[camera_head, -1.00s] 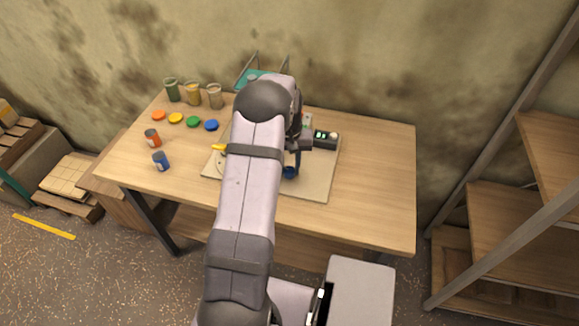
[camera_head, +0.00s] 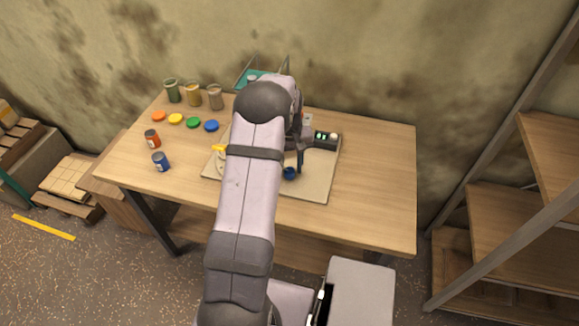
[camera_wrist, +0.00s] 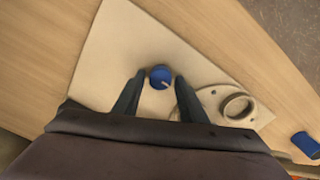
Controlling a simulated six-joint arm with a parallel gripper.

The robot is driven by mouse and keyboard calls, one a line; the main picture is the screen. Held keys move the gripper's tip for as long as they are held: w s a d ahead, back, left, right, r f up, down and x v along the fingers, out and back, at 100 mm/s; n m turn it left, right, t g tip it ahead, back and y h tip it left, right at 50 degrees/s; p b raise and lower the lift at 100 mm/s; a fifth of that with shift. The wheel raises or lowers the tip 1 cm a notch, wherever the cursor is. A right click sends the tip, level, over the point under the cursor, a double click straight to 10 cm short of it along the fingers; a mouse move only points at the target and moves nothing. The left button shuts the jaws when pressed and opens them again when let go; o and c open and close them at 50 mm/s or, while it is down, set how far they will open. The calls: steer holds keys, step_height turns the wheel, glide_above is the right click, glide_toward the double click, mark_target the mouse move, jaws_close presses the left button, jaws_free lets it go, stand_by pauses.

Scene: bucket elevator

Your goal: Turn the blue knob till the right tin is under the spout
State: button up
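The blue knob (camera_wrist: 160,75) with a pale pointer mark sits on the pale board in the wrist view; it also shows in the head view (camera_head: 289,174). My gripper (camera_wrist: 160,78) is open, with one fingertip on each side of the knob and a small gap visible. A round plate with an empty ring holder (camera_wrist: 238,107) lies right of the knob. A blue tin (camera_head: 161,161) and an orange-red tin (camera_head: 152,138) stand on the table at the left; the blue tin is at the right edge of the wrist view (camera_wrist: 306,144). I cannot make out the spout; my arm hides much of the board.
A black box with lit green displays (camera_head: 326,139) stands at the board's back right. Several coloured discs (camera_head: 193,122) and three jars (camera_head: 194,94) line the table's back left. A teal tray-like part (camera_head: 256,77) rises behind my arm. The table's right side (camera_head: 375,185) is clear.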

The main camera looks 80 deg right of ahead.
mark_target(289, 169)
steer(key=shift+o, duration=0.3)
steer(key=shift+r+b, duration=0.95)
steer(key=shift+r, duration=2.7)
